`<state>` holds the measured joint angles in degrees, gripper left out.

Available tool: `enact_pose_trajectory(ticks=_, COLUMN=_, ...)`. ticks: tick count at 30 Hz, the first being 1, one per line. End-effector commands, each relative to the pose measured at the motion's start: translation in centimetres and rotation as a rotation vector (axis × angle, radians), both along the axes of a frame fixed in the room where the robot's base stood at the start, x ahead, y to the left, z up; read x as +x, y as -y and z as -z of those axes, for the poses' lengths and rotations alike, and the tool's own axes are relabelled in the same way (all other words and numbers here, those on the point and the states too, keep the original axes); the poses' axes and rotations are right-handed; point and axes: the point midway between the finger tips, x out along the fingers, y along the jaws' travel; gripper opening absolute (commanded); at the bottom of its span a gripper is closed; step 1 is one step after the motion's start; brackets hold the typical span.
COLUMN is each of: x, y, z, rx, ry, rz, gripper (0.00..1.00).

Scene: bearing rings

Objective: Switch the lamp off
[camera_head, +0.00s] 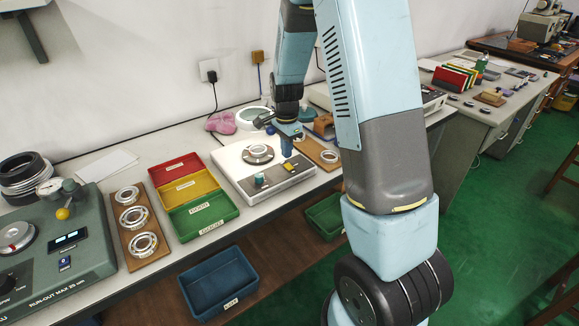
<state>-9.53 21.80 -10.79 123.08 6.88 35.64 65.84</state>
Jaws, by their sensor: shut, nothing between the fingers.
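A round white-rimmed head with a pale lens (252,118), which looks like the lamp, is at the back of the bench against the wall. Whether it is lit I cannot tell. My gripper (287,153) points down at the white instrument's right rear part, right of the metal ring. It is shut and empty. I cannot tell whether its tip touches the instrument. No lamp switch can be made out.
Red, yellow and green trays (216,212) and a board of bearing rings (133,257) lie to the left, beside a green run-out gauge (92,261). Another ring board (308,146) is close to my gripper's right. A pink cloth (222,123) lies behind.

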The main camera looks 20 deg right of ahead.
Motion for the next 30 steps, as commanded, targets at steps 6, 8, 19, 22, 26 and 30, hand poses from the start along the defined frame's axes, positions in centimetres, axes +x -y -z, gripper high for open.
enact_pose_trajectory(ticks=6, x=0.0, y=0.0, z=-1.5, rx=0.001, ry=0.002, rz=0.0, gripper=0.0)
enact_pose_trajectory(ticks=8, x=0.0, y=0.0, z=-1.9, rx=0.001, ry=0.002, rz=0.001, gripper=0.0)
enact_pose_trajectory(ticks=19, x=0.0, y=0.1, z=-4.0, rx=0.0, ry=0.0, rz=0.002, gripper=0.0)
enact_pose_trajectory(ticks=22, x=0.0, y=0.1, z=-4.2, rx=0.0, ry=0.0, rz=0.001, gripper=0.0)
enact_pose_trajectory(ticks=26, x=0.0, y=0.1, z=-4.2, rx=0.0, ry=0.0, rz=0.001, gripper=0.0)
enact_pose_trajectory(ticks=30, x=0.0, y=0.1, z=-4.2, rx=0.0, ry=0.0, rz=0.001, gripper=0.0)
